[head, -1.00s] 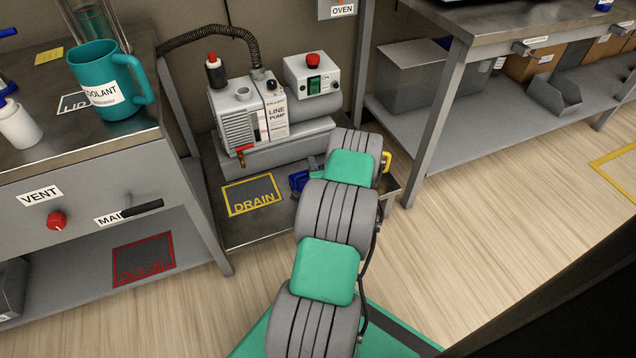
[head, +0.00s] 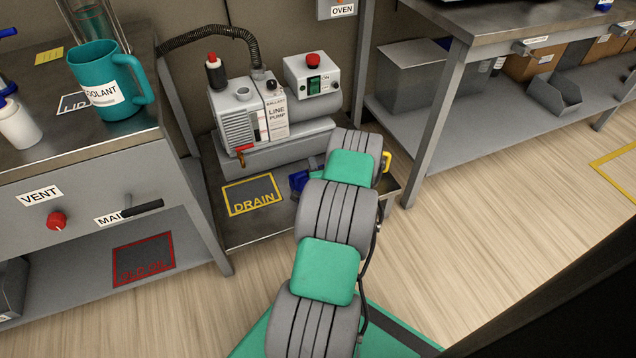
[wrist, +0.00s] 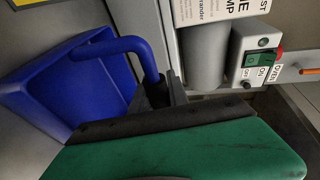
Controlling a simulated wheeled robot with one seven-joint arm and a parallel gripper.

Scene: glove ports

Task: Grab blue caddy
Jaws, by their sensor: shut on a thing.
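The blue caddy (wrist: 75,90) fills the left of the wrist view, tilted in that picture, with a round blue handle bar (wrist: 125,46) arching from it. My gripper (wrist: 160,92) is shut on the caddy's handle, at its lower right end. The dark fingertips hide that end of the bar. In the head view only a small part of the caddy (head: 298,182) shows beside my arm, near the drain mark. My arm hides the rest of it and most of my gripper there.
The line pump (head: 270,115) stands just behind, with its switch box (wrist: 262,58) close by in the wrist view. The yellow-edged drain mark (head: 252,195) lies bare on the low shelf. A bench (head: 90,190) stands left and a table leg (head: 436,125) right.

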